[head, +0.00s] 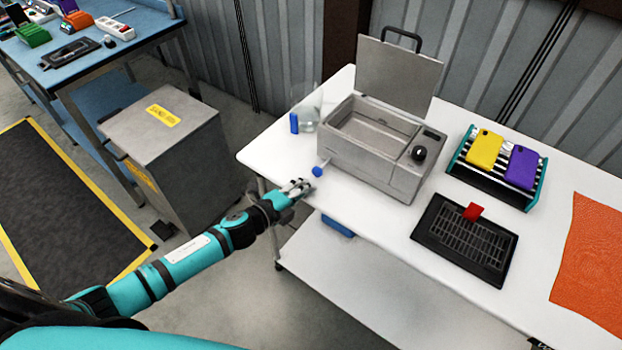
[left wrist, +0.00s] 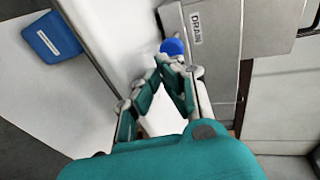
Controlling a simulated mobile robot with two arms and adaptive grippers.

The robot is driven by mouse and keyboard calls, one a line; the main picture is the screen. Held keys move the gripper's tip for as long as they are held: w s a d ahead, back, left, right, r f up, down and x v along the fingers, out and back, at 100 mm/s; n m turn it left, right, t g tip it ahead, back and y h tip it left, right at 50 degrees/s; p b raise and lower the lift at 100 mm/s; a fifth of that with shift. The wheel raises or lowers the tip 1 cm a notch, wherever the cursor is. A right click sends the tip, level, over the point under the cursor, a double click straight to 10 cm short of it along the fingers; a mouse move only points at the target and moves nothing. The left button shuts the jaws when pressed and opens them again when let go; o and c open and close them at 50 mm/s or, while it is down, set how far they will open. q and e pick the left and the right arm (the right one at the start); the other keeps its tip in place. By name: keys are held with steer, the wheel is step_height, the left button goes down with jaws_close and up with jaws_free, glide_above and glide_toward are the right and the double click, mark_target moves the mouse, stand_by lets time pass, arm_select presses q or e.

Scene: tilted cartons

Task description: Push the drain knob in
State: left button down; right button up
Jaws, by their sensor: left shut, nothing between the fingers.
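The drain knob is a round blue knob (head: 317,171) low on the left end of a grey box-shaped machine (head: 372,162) with its lid up. In the left wrist view the blue knob (left wrist: 172,47) sits beside a label reading DRAIN, just beyond my fingertips. My left gripper (head: 301,186) is shut and empty, at the table's left edge, just in front of the knob. In the left wrist view its fingertips (left wrist: 172,64) come together very close to the knob; I cannot tell whether they touch it. My right gripper is not in view.
The machine stands on a white table (head: 380,230). A clear container (head: 308,116) with a blue part stands behind the knob. A black grate tray (head: 465,240), a rack with yellow and purple items (head: 497,166) and an orange cloth (head: 592,262) lie to the right.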

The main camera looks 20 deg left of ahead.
mark_target(318, 174)
arm_select(q)
steer(key=shift+w+d+r, duration=0.2)
steer(key=shift+w+d, duration=0.1)
steer(key=shift+w, duration=0.35)
steer(key=shift+w+d, duration=0.15)
steer(key=shift+w, duration=0.15)
steer(key=shift+w+d, duration=0.15)
steer(key=shift+w, duration=0.05)
steer(key=shift+w+d, duration=0.3)
steer(key=shift+w, duration=0.6)
steer(key=shift+w+d, duration=0.3)
steer(key=shift+w, duration=0.6)
steer(key=shift+s, duration=0.1)
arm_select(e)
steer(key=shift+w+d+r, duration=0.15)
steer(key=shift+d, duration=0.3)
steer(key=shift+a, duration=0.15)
